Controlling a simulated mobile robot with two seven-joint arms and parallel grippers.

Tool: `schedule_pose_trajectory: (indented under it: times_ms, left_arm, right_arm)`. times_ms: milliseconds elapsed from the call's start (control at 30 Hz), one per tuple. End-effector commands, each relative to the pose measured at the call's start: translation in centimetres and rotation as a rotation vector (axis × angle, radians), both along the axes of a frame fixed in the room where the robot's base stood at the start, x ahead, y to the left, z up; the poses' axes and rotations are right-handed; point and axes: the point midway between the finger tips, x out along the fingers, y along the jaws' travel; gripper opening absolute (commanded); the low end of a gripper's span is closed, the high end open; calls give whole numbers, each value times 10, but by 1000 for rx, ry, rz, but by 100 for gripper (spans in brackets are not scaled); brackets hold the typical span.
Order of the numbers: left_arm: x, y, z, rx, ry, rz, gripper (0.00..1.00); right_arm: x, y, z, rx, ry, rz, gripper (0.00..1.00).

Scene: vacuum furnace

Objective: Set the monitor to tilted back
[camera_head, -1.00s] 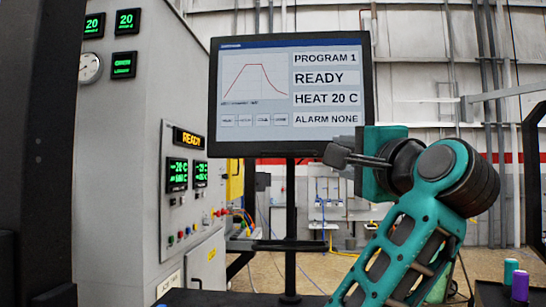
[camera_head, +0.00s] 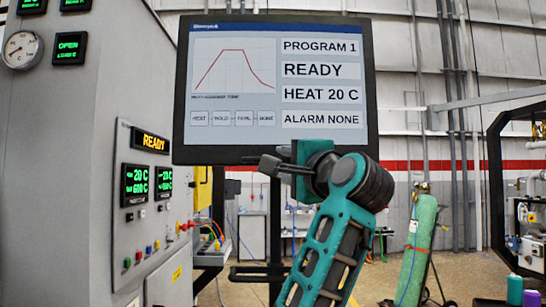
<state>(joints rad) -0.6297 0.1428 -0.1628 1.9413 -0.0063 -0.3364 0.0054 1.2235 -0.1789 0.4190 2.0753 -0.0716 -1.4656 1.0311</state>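The monitor (camera_head: 277,88) is a black-framed flat screen facing me, showing a curve, PROGRAM 1, READY, HEAT 20 C and ALARM NONE. It looks near upright; its exact tilt is hard to judge from the front. Its dark stand (camera_head: 275,225) is partly visible below, behind my arm. My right gripper (camera_head: 264,164) points left just below the monitor's lower edge, its dark fingers overlapping that edge in the picture. I cannot tell whether it touches the monitor, and the finger gap is not visible. My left gripper is not in view.
A grey furnace cabinet (camera_head: 85,180) with green displays, a gauge and buttons stands close on the left. A green gas cylinder (camera_head: 415,250) stands right of my arm.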

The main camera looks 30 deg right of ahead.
Motion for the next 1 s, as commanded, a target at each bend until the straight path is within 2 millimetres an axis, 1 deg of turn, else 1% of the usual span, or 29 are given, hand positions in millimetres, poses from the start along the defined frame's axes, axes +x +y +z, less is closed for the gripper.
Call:
schedule_pose_trajectory:
  times_ms: [33, 200, 400, 533, 767, 867, 1000]
  left_arm:
    - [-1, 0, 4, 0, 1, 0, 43]
    - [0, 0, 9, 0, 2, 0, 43]
    - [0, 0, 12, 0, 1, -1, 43]
    - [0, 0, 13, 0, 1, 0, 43]
    - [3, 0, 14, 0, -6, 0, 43]
    - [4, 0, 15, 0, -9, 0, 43]
    - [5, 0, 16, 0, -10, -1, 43]
  right_arm:
    - [11, -2, 3, 1, 5, 1, 38]
    - [40, -7, 8, 1, 3, 0, 38]
    - [59, -10, 11, 1, 0, -1, 38]
    - [63, -10, 11, 1, -1, -1, 38]
    - [63, -10, 11, 1, -1, -1, 38]
    - [63, -10, 11, 1, -1, -1, 30]
    - [63, -10, 11, 1, -1, -1, 17]
